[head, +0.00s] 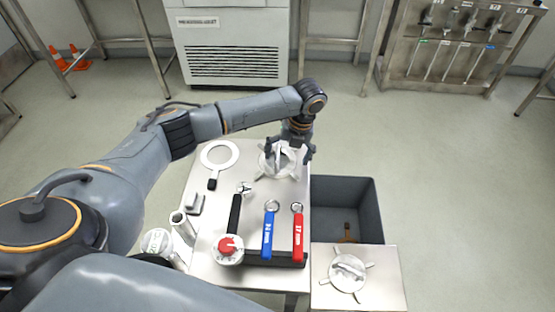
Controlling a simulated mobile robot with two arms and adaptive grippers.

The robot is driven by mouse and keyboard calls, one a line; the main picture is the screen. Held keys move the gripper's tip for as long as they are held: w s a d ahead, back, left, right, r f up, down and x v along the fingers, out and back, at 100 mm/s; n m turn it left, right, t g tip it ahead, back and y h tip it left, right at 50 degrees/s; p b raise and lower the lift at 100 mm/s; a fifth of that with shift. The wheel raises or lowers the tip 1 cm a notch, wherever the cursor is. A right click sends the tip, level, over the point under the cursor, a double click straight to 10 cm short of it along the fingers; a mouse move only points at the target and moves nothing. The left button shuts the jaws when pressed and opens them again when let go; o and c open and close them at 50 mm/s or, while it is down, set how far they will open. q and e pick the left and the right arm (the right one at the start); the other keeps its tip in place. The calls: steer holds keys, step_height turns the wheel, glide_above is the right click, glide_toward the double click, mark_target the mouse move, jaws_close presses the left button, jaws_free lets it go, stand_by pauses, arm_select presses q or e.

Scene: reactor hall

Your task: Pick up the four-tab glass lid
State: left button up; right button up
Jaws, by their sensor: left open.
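A pale round lid with tabs at its rim (267,167) lies at the far right part of the steel table (210,255). My left gripper (290,156) is above it, pointing down, with its fingers apart. The gripper hides part of the lid, so I cannot count its tabs or tell whether a finger touches it. A second round piece with several tabs and a raised bar (348,272) sits on a steel box top (385,287) at the lower right. My right gripper is not in view.
On the table are a white ring with a black handle (220,155), an adjustable wrench (235,212), blue (268,235) and red (298,235) wrenches, and a red-knobbed dial (229,249). A dark grey bin (365,205) stands at the table's right.

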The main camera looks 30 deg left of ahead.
arm_select(q)
steer(key=shift+f, duration=0.15)
steer(key=c, duration=1.9)
steer(key=shift+o, duration=0.2)
steer(key=shift+s, duration=0.1)
